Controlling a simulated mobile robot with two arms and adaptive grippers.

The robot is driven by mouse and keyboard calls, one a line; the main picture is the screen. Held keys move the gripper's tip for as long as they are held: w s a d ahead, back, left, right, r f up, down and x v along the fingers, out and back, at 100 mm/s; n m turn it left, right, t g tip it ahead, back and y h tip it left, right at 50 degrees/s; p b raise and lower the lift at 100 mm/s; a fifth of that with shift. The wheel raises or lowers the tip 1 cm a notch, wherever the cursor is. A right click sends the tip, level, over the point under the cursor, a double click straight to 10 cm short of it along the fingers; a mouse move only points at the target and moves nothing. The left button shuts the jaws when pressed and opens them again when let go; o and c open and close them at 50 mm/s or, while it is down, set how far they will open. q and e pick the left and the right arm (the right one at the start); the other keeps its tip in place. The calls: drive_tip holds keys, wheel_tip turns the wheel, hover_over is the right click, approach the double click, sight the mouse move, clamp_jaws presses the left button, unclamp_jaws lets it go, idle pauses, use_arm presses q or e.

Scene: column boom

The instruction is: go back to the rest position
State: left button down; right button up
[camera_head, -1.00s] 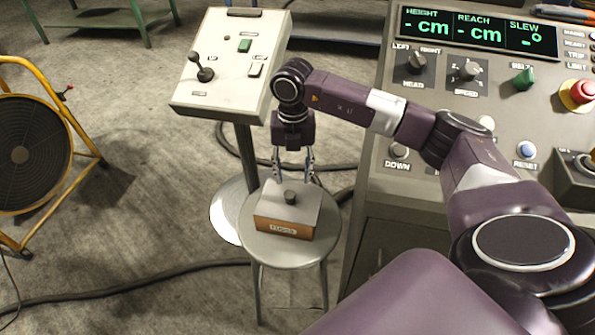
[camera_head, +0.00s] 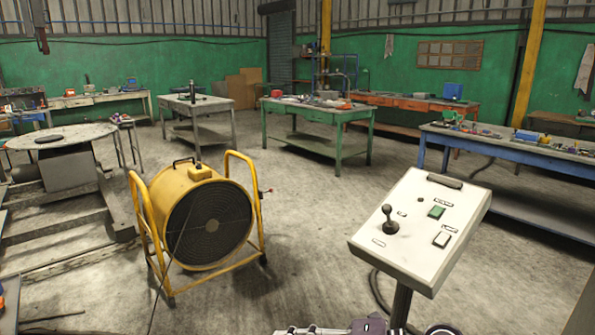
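My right gripper (camera_head: 305,330) shows only as a sliver at the bottom edge, left of the pedestal's post. Its metal fingers point left and are mostly cut off, so I cannot tell whether they are open or shut. Nothing held is visible in the part that shows. My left gripper is not in view.
A control pedestal (camera_head: 462,207) with a joystick and green button stands at the right front. A yellow drum fan (camera_head: 185,184) stands left of it. Green (camera_head: 317,112) and blue (camera_head: 515,160) workbenches lie behind. A round table (camera_head: 85,131) is at left.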

wheel_tip(320, 180, up, 9)
drive_tip(key=w+a+m+t+y, duration=0.1)
drive_tip(key=a+m+t+y, duration=0.1)
drive_tip(key=m+t+y, duration=0.25)
drive_tip(key=w+d+r+m+t+h, duration=0.3)
drive_tip(key=w+d+m+t+h, duration=0.3)
drive_tip(key=d+m+t, duration=0.45)
drive_tip(key=s+d+f+m+g+h, duration=0.2)
drive_tip(key=d+f+m+h, duration=0.4)
drive_tip(key=f+h, duration=0.15)
drive_tip(key=s+d+f+m+g+h, duration=0.1)
drive_tip(key=s+d+f+m+h, duration=0.2)
drive_tip(key=d+f+m+h, duration=0.5)
drive_tip(key=s+a+f+g+y, duration=0.1)
drive_tip(key=s+f+g+y, duration=0.1)
drive_tip(key=s+f+g, duration=0.65)
drive_tip(key=s+f+g+y, duration=0.1)
drive_tip(key=s+f+g, duration=0.2)
drive_tip(key=s+f, duration=0.95)
drive_tip(key=s+f+g, duration=0.1)
drive_tip(key=s+f, duration=0.2)
drive_tip(key=f, duration=0.9)
drive_tip(key=s+f, duration=0.3)
drive_tip(key=f, duration=0.9)
drive_tip(key=s+d+f+g, duration=0.1)
drive_tip(key=s+d+f, duration=0.1)
drive_tip(key=s+f, duration=1.2)
drive_tip(key=shift+s+d+f+p, duration=0.25)
drive_tip(key=shift+s+d+p, duration=0.1)
drive_tip(key=shift+s, duration=0.8)
